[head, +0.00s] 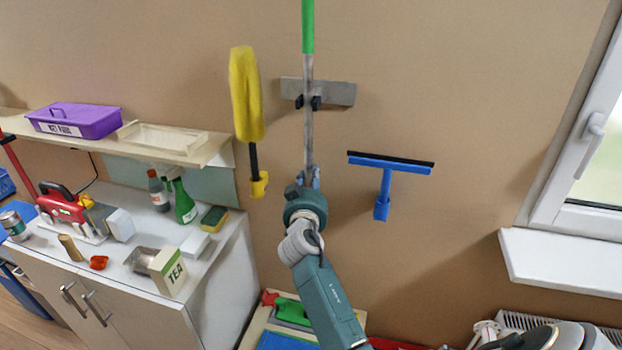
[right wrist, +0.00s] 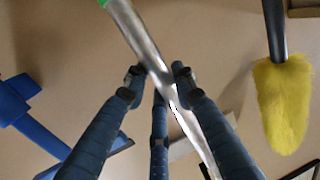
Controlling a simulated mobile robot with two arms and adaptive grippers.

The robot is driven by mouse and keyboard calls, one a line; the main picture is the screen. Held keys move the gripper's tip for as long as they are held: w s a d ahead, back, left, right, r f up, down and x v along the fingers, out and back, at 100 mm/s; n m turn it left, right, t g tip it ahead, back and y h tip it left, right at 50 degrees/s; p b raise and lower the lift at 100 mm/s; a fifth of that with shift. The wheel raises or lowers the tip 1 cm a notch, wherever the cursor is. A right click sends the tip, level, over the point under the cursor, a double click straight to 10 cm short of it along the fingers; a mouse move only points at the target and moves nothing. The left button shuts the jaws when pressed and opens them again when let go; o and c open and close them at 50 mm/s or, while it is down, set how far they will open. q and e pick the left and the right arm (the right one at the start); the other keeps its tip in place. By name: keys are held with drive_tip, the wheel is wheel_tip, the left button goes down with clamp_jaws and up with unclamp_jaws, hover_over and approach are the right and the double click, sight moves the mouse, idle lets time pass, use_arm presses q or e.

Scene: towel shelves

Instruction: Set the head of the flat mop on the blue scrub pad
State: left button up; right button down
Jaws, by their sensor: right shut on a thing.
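The flat mop (head: 309,75) hangs near upright before the wall, with a green grip above a bare metal pole. My right gripper (head: 309,178) is shut on the lower metal pole. In the right wrist view the pole (right wrist: 140,35) passes between the fingers of the gripper (right wrist: 158,75). A green piece (head: 292,311) low down behind my arm may be the mop head; I cannot tell for sure. A blue flat surface (head: 283,342), probably the scrub pad, shows at the bottom edge, partly cut off. My left gripper is not in view.
A grey wall holder (head: 340,93) with black clips sits behind the pole. A yellow duster (head: 246,95) hangs left and a blue squeegee (head: 386,180) right. A cluttered white cabinet (head: 220,280) stands left, and a white window sill (head: 560,265) juts out right.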

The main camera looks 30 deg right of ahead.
sight(310, 156)
drive_tip(key=shift+r+p, duration=2.3)
drive_tip(key=shift+r, duration=1.4)
